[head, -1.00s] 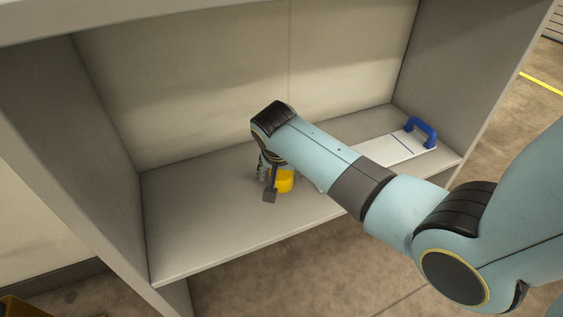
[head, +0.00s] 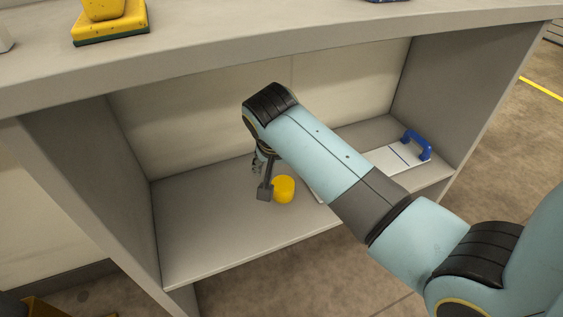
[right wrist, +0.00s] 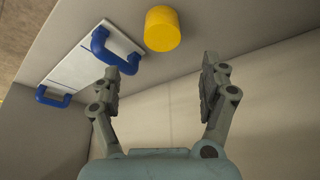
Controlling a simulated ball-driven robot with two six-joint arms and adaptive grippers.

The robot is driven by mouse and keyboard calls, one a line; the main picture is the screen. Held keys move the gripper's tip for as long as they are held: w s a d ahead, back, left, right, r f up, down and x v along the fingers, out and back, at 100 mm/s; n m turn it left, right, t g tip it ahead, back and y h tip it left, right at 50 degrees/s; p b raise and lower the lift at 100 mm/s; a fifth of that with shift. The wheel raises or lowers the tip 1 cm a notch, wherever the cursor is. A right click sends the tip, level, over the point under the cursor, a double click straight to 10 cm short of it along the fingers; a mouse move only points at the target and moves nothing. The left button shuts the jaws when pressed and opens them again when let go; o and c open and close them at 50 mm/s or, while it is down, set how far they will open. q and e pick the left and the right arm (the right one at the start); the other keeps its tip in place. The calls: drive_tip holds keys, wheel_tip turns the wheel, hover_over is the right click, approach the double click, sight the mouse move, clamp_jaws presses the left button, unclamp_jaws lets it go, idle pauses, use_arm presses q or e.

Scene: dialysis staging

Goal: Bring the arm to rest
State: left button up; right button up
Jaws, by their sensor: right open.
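My right gripper (head: 264,180) hangs inside the shelf bay, with its arm reaching in from the right. It is open and empty. A yellow cylinder (head: 284,189) stands on the shelf just right of the visible finger in the head view. In the right wrist view the cylinder (right wrist: 162,28) lies beyond the open fingertips (right wrist: 160,72), apart from them. My wrist hides part of the gripper in the head view. My left gripper is not in view.
A white tray with blue handles (head: 395,157) lies on the shelf at right, partly behind my arm. The shelf (head: 215,240) is bare at left. The counter edge (head: 330,42) runs above the bay. A yellow sponge-like block (head: 110,30) sits on the counter.

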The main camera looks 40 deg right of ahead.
drive_tip(key=shift+s, duration=0.1)
idle(0.4)
use_arm(q)
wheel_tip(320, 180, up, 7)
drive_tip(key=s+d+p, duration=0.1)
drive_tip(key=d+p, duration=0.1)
drive_tip(key=p, duration=0.7)
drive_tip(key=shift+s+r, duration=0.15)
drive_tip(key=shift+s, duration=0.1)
use_arm(e)
drive_tip(key=s+f+n+g, duration=0.1)
drive_tip(key=s+f+n, duration=0.2)
drive_tip(key=s+f, duration=0.4)
drive_tip(key=s+d+f+n+y, duration=0.1)
drive_tip(key=s+f+n, duration=0.2)
drive_tip(key=s, duration=2)
drive_tip(key=s+f+n+g+y, duration=0.1)
drive_tip(key=s+f+n, duration=0.2)
drive_tip(key=s+f, duration=0.9)
drive_tip(key=shift+s+d+n+g, duration=0.3)
drive_tip(key=shift+s+d+n, duration=0.1)
drive_tip(key=shift+s, duration=1.7)
